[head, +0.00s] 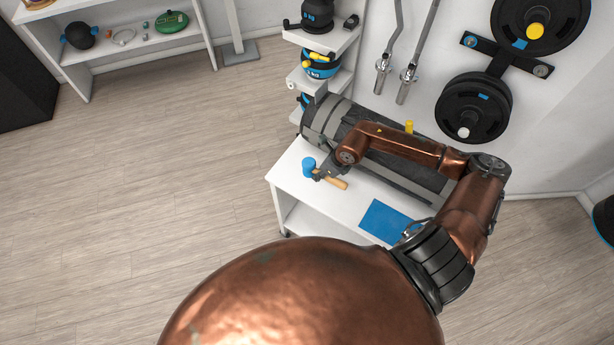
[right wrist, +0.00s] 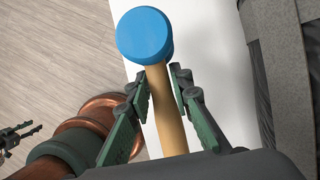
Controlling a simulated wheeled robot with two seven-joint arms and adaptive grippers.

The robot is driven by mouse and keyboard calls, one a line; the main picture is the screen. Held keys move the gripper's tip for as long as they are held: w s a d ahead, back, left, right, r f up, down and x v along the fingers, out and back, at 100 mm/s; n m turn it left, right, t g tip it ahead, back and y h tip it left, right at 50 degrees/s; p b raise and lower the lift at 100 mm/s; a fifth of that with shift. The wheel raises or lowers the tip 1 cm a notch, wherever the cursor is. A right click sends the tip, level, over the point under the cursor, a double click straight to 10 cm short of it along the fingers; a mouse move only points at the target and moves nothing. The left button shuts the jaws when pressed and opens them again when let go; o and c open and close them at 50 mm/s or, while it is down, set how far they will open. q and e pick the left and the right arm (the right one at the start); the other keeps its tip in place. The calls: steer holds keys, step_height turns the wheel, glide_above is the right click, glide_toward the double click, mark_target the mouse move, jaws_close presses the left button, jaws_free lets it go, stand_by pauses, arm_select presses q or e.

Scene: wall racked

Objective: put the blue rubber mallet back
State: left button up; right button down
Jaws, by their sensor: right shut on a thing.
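The mallet has a blue head (head: 309,167) and a light wooden handle (head: 341,184). My right gripper (head: 321,174) is shut on the handle, just below the head. In the right wrist view, the fingers (right wrist: 163,92) stand on both sides of the handle (right wrist: 170,125), and the blue head (right wrist: 145,36) sticks out beyond them. The mallet is over the left end of a white table (head: 290,186); its height above the top is hard to tell. My left gripper (right wrist: 32,131) shows small at the left of the right wrist view, fingers apart and empty. It is outside the head view.
A flat blue mat (head: 388,220) lies on the white table. A large dark cylinder (head: 340,128) lies along the table's back. A white rack (head: 318,45) with kettlebells stands behind. Weight plates (head: 473,107) and bars (head: 409,75) are on the wall. The floor at left is clear.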

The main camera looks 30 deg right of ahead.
mark_target(314, 173)
steer(key=w+f, duration=0.1)
steer(key=w+a+f, duration=0.1)
steer(key=f, duration=0.1)
steer(key=w+a+f, duration=0.1)
steer(key=w+f, duration=0.1)
steer(key=shift+w+p, duration=0.1)
steer(key=shift+p, duration=0.2)
steer(key=x, duration=0.3)
steer(key=shift+p, duration=0.4)
steer(key=shift+f, duration=0.5)
steer(key=c, duration=1.7)
jaws_free()
steer(key=shift+c, duration=0.2)
steer(key=shift+f, duration=0.1)
steer(key=shift+f, duration=0.25)
steer(key=b+v, duration=0.1)
steer(key=v, duration=0.5)
steer(key=shift+d+r, duration=0.1)
steer(key=shift+r, duration=0.2)
steer(key=shift+s+r, duration=0.45)
steer(key=shift+r, duration=0.2)
